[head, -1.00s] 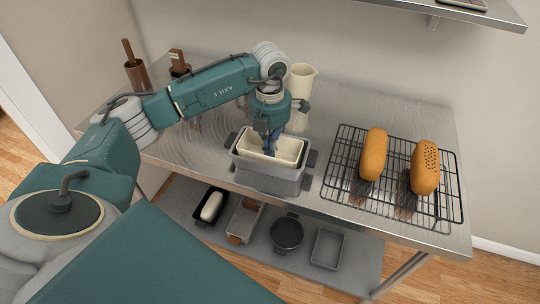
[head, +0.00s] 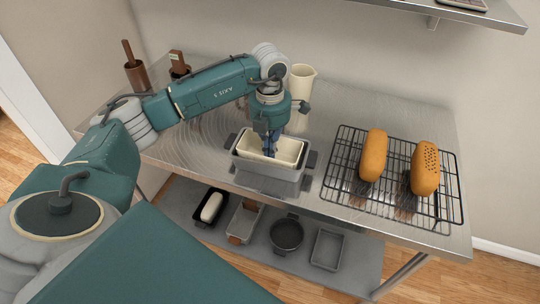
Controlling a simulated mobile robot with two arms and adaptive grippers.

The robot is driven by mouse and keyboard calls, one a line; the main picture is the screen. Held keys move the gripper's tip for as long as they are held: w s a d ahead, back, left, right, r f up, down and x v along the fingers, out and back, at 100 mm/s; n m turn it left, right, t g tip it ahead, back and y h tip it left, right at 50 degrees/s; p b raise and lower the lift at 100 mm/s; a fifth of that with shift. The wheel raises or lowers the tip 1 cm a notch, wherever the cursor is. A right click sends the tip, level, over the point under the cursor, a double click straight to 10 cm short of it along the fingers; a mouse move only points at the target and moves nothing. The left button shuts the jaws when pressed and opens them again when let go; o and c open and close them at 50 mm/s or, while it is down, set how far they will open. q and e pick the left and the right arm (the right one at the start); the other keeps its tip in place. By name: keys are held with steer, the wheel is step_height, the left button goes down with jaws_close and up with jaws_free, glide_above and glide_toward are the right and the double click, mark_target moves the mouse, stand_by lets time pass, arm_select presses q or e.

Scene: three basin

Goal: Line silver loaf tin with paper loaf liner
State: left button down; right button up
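The cream paper loaf liner (head: 290,149) sits within the rim of the silver loaf tin (head: 265,181) on the steel table, with its upper edge showing above the tin. Dark grey handle-like tabs stick out at the tin's sides. My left gripper (head: 269,150) points straight down, its fingertips at the liner's open top. The fingers are small and partly hidden, so I cannot tell whether they grip the liner wall. The liner's bottom is hidden. My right gripper is out of view.
A wire rack (head: 346,187) with two brown loaves (head: 374,155) stands to the right. A cream pitcher (head: 302,82) stands behind the tin. Brown holders with utensils (head: 137,75) stand at the back left. Several pans and tins sit on the lower shelf (head: 350,272).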

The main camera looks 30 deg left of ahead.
arm_select(q)
steer(key=shift+f, duration=0.15)
steer(key=shift+f+b, duration=0.7)
steer(key=shift+f, duration=0.1)
steer(key=shift+s+f, duration=0.1)
steer(key=shift+f, duration=0.05)
stand_by(0.7)
step_height(320, 180, up, 11)
steer(key=p, duration=0.6)
steer(key=shift+p, duration=0.35)
